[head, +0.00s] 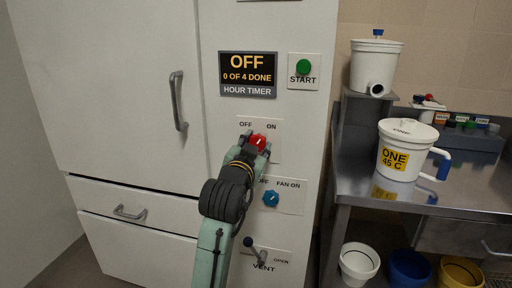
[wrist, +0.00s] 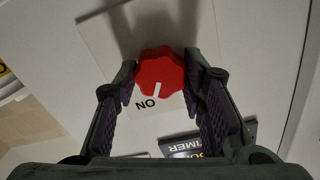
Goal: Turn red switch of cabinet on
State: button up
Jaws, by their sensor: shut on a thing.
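The red switch (head: 258,141) is a lobed knob on a white plate of the cabinet (head: 160,70), below the labels OFF and ON. In the wrist view the red switch (wrist: 159,72) sits between the two fingers of my gripper (wrist: 161,85), which is shut on its sides. Its white mark points down in that view, slightly toward the ON label (wrist: 146,103). The OFF label is hidden there. In the head view my gripper (head: 252,146) reaches the knob from below and covers part of the plate.
Above, a display (head: 248,75) reads OFF, 0 OF 4 DONE, beside a green START button (head: 303,67). Below are a blue fan knob (head: 271,198) and a vent lever (head: 254,246). A steel bench (head: 470,190) with white containers stands to the right.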

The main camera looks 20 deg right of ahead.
jog(key=shift+m, duration=0.4)
jog(key=o, duration=1.1)
jog(key=shift+o, duration=0.2)
jog(key=v, duration=1.2)
